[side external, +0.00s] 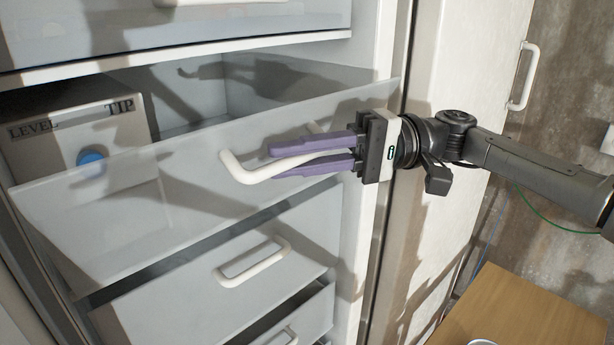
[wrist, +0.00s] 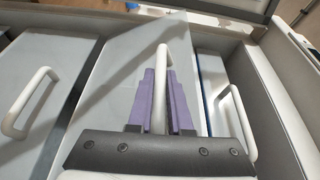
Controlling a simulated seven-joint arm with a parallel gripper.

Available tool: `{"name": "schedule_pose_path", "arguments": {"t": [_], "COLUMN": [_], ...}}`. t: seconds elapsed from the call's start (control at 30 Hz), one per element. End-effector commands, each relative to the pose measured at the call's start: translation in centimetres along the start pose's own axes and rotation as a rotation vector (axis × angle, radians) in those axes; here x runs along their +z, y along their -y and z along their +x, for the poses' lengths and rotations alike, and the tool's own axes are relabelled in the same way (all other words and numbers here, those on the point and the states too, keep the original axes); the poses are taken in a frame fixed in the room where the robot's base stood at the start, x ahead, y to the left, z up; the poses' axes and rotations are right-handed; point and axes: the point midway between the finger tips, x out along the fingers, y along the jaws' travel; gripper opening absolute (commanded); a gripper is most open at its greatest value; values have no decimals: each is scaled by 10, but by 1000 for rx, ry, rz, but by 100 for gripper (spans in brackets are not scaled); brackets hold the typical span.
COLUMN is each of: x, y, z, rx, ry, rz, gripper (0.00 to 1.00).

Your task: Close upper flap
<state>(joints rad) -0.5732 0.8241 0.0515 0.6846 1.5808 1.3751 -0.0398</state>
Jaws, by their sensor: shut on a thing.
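A pale, see-through flap (side external: 110,225) stands out from the front of a white freezer cabinet, tilted outward, with an open gap above and behind its top edge. Its white handle (side external: 235,168) sits between my gripper's purple fingers. My gripper (side external: 272,160) reaches in from the right and is shut on this handle. In the wrist view, the fingers (wrist: 160,85) lie on both sides of the handle (wrist: 163,55), against the flap's pale face (wrist: 115,85). Part of the handle is hidden by the fingers.
A grey box marked LEVEL and TIP (side external: 110,118), with a blue knob, is inside the open compartment. A closed front (side external: 200,25) is above; drawers with white handles (side external: 252,262) are below. The open cabinet door (side external: 455,80) stands right, above a wooden table (side external: 530,310).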

Motion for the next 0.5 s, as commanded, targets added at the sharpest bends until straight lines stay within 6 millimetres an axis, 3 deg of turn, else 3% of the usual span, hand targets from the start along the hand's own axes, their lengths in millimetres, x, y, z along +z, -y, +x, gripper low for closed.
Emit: {"name": "schedule_pose_path", "arguments": {"t": [0.5], "x": [-12], "y": [10], "z": [5], "rx": [0], "ry": [0], "rz": [-7], "gripper": [0]}}
